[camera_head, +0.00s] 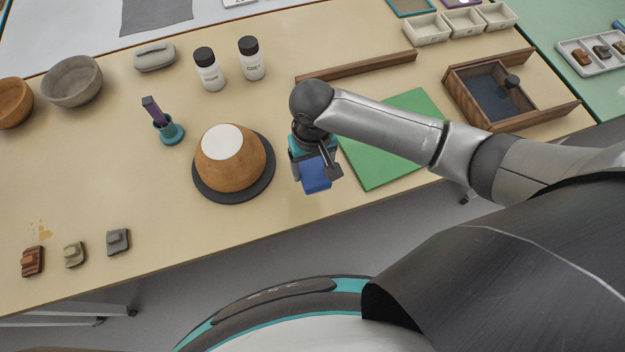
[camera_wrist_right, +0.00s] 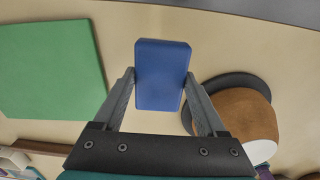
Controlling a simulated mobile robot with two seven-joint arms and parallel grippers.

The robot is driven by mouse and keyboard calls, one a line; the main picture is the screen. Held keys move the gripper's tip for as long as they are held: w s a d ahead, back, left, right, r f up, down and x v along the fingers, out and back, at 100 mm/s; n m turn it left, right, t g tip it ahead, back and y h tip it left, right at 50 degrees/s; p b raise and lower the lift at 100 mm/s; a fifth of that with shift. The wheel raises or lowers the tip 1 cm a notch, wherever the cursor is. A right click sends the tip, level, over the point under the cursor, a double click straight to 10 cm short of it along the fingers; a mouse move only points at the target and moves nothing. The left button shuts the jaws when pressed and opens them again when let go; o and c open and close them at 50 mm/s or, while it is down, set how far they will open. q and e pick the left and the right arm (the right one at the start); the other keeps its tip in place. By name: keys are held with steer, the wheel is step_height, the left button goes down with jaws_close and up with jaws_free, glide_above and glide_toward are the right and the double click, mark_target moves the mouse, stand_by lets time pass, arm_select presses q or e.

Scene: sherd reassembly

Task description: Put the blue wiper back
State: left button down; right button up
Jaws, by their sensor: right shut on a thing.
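The blue wiper (camera_head: 316,175) is a blue block held in my right gripper (camera_head: 315,172), near the front edge of the table, between the dark round stand and the green mat. In the right wrist view the blue wiper (camera_wrist_right: 162,75) sits between the two grey fingers of the right gripper (camera_wrist_right: 163,90), which touch its sides. The table surface shows behind it; I cannot tell how high it is held. My left gripper does not show in the head view.
An orange-brown pot with a white top (camera_head: 232,165) stands on a dark disc (camera_head: 207,193). A green mat (camera_head: 385,165) lies right, with a wooden strip (camera_head: 357,67) behind. A wooden drawer box (camera_head: 462,95) stands at right. Three small blocks (camera_head: 75,254) lie front left.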

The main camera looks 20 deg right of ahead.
mark_target(313, 169)
steer(key=shift+f+b, duration=0.8)
steer(key=shift+f, duration=2.05)
steer(key=shift+f, duration=0.1)
steer(key=o, duration=1.2)
steer(key=shift+o, duration=0.2)
step_height(313, 169, up, 12)
steer(key=p, duration=0.3)
steer(key=shift+p, duration=0.4)
